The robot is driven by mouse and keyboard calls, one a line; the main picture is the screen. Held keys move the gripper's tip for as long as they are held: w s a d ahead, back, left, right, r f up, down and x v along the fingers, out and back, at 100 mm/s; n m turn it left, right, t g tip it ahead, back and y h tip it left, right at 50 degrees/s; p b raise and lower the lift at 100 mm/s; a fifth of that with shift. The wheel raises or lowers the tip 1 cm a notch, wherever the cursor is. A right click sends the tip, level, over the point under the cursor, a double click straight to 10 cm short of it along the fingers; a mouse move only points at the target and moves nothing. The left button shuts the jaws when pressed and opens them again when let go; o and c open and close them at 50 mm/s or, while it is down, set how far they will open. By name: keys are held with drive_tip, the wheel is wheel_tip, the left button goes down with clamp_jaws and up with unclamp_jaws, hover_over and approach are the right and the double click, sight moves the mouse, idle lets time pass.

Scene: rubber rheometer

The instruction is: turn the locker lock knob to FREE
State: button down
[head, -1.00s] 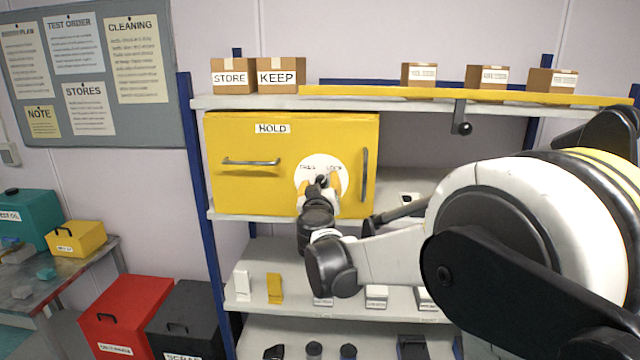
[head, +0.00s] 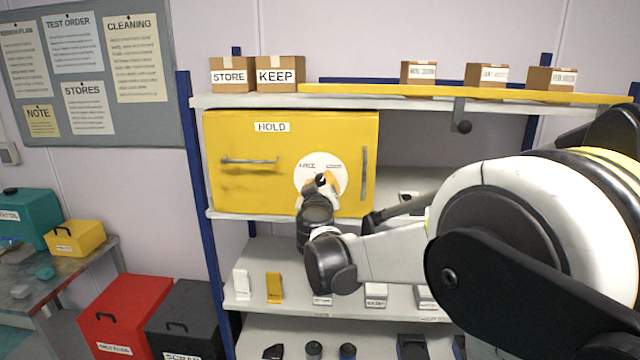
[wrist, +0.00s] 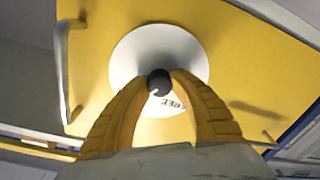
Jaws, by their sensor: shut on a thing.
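The yellow locker (head: 230,195), labelled HOLD, sits on the upper part of the shelf unit with its front shut. Its round white dial (head: 308,182) carries FREE at upper left and another label at upper right, too blurred to read. The small dark lock knob (head: 320,178) is at the dial's centre. My gripper (head: 323,185) is in front of the dial, its yellow fingers shut on the knob. In the wrist view the fingers close from both sides on the knob (wrist: 159,82), and part of FREE shows below it. The knob's exact pointing direction is hard to tell.
A grey bar handle (head: 250,161) and an upright handle (head: 365,174) flank the dial on the locker front. Boxes labelled STORE (head: 232,76) and KEEP (head: 281,76) stand above.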

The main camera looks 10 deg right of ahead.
drive_tip(key=n, duration=0.4)
drive_tip(key=shift+b, duration=0.4)
drive_tip(key=n, duration=0.4)
drive_tip(key=shift+b, duration=0.3)
drive_tip(key=n, duration=0.4)
drive_tip(key=shift+g+b, duration=0.3)
drive_tip(key=shift+a+n, duration=0.1)
drive_tip(key=shift+n, duration=1.6)
drive_tip(key=c, duration=1.1)
unclamp_jaws()
